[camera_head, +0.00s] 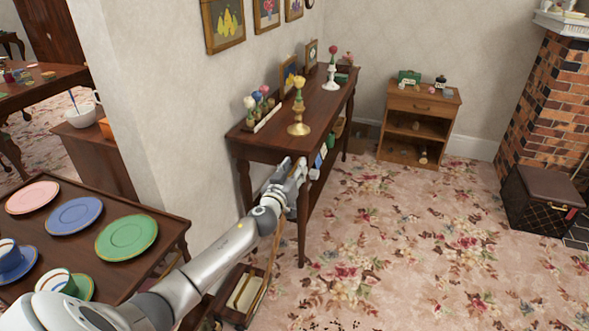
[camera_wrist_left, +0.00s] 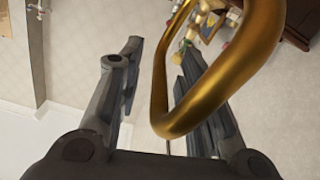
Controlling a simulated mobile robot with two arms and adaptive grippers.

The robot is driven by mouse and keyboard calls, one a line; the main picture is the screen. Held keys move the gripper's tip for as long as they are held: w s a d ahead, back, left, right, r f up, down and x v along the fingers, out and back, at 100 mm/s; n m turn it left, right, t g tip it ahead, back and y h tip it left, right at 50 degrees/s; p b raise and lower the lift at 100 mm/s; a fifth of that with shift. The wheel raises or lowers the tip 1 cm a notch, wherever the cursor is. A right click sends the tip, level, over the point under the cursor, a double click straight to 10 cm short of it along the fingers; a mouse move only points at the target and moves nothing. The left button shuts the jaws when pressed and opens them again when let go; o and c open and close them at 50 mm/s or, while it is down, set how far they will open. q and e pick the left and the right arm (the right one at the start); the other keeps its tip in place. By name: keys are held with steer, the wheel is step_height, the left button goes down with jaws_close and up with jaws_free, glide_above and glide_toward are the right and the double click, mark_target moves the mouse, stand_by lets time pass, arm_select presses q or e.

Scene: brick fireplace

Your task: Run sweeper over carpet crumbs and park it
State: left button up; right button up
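The sweeper (camera_head: 243,292), a low wooden-edged box with a pale top, stands on the floral carpet (camera_head: 400,255) at the bottom of the head view. A thin handle rises from it towards my left gripper (camera_head: 296,168). In the left wrist view the handle's gold loop (camera_wrist_left: 235,62) is close to the camera. One side of the loop passes between the spread fingers of my left gripper (camera_wrist_left: 160,55), with gaps visible. The other side crosses in front of the right finger. Dark crumbs (camera_head: 342,324) lie on the carpet at the bottom edge. My right gripper is not in view.
A dark console table (camera_head: 335,105) with candlesticks stands against the wall beside my left gripper. A table with plates (camera_head: 150,210) is at lower left. A small wooden cabinet (camera_head: 418,95) and a brown box (camera_head: 540,195) are farther back. The middle carpet is clear.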

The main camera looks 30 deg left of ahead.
arm_select(q)
steer(key=shift+w, duration=0.1)
steer(key=shift+c, duration=0.3)
jaws_close()
